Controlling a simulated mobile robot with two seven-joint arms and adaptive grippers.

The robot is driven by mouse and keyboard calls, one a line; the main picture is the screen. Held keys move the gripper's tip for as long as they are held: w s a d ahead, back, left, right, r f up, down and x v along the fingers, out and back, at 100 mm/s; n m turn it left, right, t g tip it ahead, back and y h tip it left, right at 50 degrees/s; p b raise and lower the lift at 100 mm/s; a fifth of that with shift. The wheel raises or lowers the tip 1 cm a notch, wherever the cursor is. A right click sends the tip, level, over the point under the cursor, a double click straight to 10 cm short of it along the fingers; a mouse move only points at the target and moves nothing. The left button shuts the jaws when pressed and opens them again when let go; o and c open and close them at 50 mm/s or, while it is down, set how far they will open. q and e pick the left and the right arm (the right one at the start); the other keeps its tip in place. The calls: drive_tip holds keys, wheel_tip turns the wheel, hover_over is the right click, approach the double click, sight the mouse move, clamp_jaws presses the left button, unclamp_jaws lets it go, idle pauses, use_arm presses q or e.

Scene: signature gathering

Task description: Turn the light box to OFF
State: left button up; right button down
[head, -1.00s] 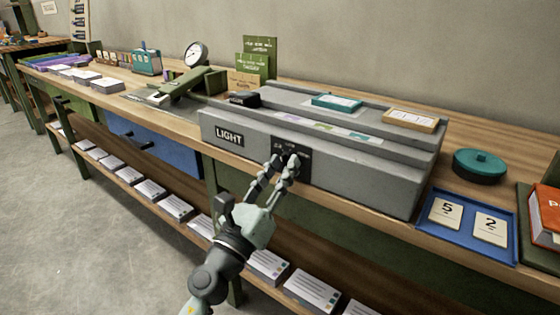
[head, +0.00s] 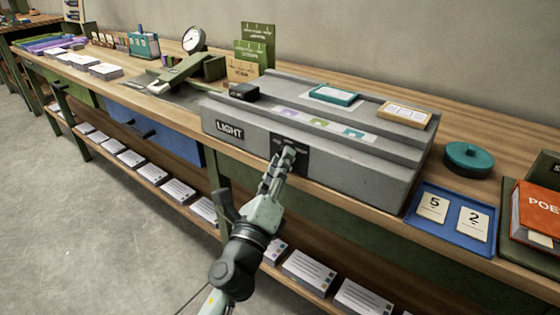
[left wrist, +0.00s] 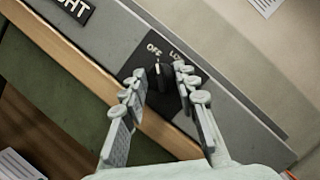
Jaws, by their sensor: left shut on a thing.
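The grey light box (head: 330,155) sits on the workbench, with a "LIGHT" label (head: 230,129) on its front. A black switch panel (head: 304,152) is right of the label. In the left wrist view, the dark knob (left wrist: 158,74) has a pale pointer mark near the word OFF (left wrist: 153,49). A second word to its right is partly hidden by a finger. Exactly where the pointer rests is hard to tell. My left gripper (head: 280,163) is at the panel, its fingers shut on the knob, which it hides in the head view. My right gripper is not in view.
A blue tray (head: 410,219) with number cards and a teal round container (head: 469,158) stand right of the box. Card stacks fill the lower shelf. The floor at left is clear.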

use_arm(q)
clamp_jaws()
drive_tip(key=o, duration=1.1)
unclamp_jaws()
drive_tip(key=shift+o, duration=0.2)
drive_tip(key=s+a, duration=0.4)
drive_tip(key=s, duration=0.8)
drive_tip(key=shift+s, duration=0.25)
drive_tip(key=shift+f, duration=0.15)
